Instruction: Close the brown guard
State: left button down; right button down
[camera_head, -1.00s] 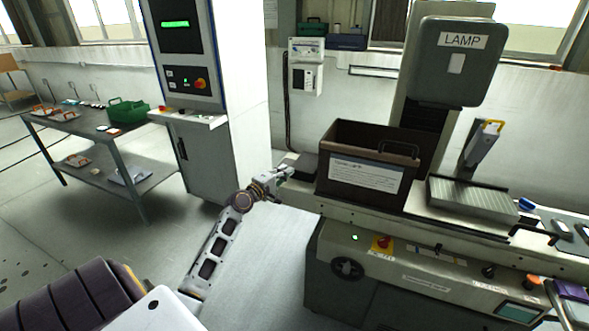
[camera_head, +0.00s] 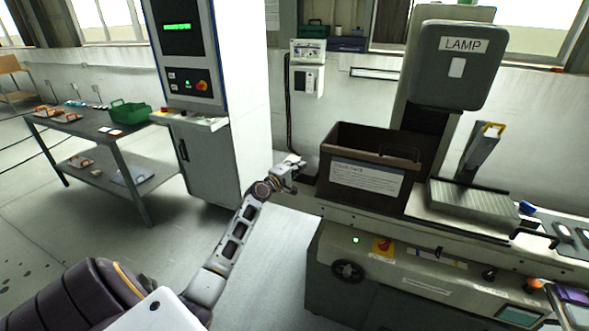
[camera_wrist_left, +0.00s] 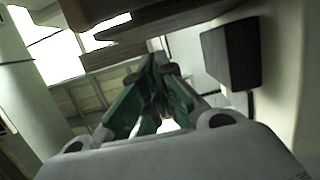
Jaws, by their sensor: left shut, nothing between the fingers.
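The brown guard (camera_head: 368,168) is an open-topped box-like cover with a white label on its front and a dark handle (camera_head: 400,152) near its top right. It stands on the machine's bed at the centre right. My left gripper (camera_head: 297,163) is just left of the guard's left side, apart from it as far as I can tell. Its fingers also show in the left wrist view (camera_wrist_left: 158,75), closed together with nothing between them. A dark block (camera_wrist_left: 232,55) shows at the upper right of that view. My right gripper is not in view.
The grinding machine (camera_head: 400,262) has a lamp box (camera_head: 455,65) above and a ribbed plate (camera_head: 470,200) right of the guard. A tall control cabinet (camera_head: 215,120) stands left of my gripper. A table (camera_head: 95,133) with a green crate (camera_head: 130,112) is farther left.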

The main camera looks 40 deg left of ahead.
pick_arm(q)
jog(key=shift+w+d+p, duration=0.5)
jog(key=shift+w+d, duration=0.25)
jog(key=shift+d, duration=0.25)
jog(key=shift+w+d+p, duration=0.5)
jog(key=shift+w+d, duration=0.25)
jog(key=shift+d, duration=0.2)
jog(key=shift+d+f, duration=0.1)
